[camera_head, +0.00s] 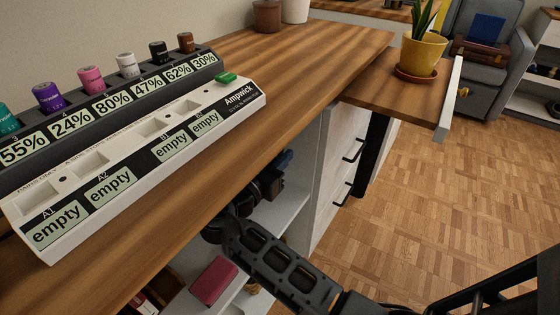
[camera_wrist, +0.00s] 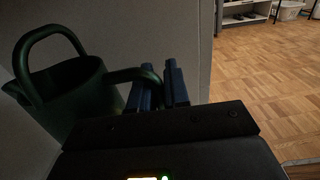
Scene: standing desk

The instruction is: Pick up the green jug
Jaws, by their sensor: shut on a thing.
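The dark green jug (camera_wrist: 72,92) shows at the left of the wrist view, inside a dim shelf space against a pale wall. It has a tall arched handle over its top and a side handle that reaches right to my gripper (camera_wrist: 158,88). The blue fingers are shut on the end of that side handle. In the head view my gripper (camera_head: 284,160) reaches under the desk top, beside the white drawer unit, and the jug is hidden there. I cannot tell whether the jug touches the shelf.
The wooden desk top (camera_head: 300,60) overhangs my arm. A white drawer unit (camera_head: 335,165) stands just right of my gripper. A red book (camera_head: 214,281) lies on the lower shelf. A battery charger (camera_head: 130,165) and a yellow plant pot (camera_head: 422,53) stand above. The parquet floor at right is clear.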

